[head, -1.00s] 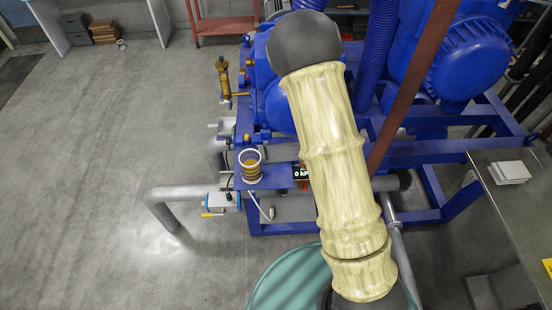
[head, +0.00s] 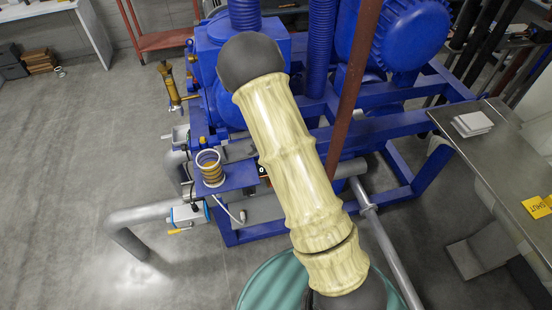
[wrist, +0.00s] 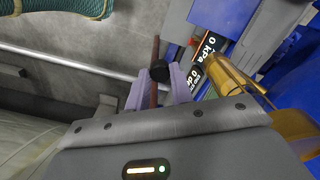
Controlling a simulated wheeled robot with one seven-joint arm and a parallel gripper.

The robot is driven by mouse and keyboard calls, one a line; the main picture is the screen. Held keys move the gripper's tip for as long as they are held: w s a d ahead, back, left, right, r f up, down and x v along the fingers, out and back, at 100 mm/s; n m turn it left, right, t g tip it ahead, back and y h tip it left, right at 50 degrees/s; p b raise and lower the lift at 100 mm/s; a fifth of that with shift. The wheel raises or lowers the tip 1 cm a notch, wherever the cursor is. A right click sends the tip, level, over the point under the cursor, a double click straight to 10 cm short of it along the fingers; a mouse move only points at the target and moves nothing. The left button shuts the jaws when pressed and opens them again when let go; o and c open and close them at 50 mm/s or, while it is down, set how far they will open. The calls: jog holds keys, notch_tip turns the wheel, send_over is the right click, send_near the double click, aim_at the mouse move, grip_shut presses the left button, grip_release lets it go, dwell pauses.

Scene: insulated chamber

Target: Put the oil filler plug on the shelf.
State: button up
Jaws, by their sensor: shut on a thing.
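My gripper (wrist: 160,92) shows in the wrist view with its two pale lilac fingers shut on a small dark round-topped thing, which appears to be the oil filler plug (wrist: 160,70). The plug sits between the fingertips, with its black head beyond them. In the head view my own arm covers the gripper and the plug. A red-brown shelf unit (head: 165,41) stands at the back, left of the blue machine, far from my gripper. I cannot tell whether it is the task's shelf.
The blue machine (head: 395,40) and its frame fill the middle. A grey metal table (head: 500,150) at right bears white sheets (head: 472,124) and a yellow tag (head: 538,206). A grey pipe (head: 125,225) bends across the left floor. The floor (head: 80,140) farther left is clear.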

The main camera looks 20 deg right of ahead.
notch_tip(320, 180, down, 9)
jog(key=w+n+b, duration=0.1)
jog(key=n+b, duration=0.4)
jog(key=n, duration=0.6)
jog(key=shift+w+n+b, duration=0.25)
jog(key=shift+n+b, duration=0.1)
jog(key=shift+n, duration=0.05)
jog(key=shift+f, duration=0.1)
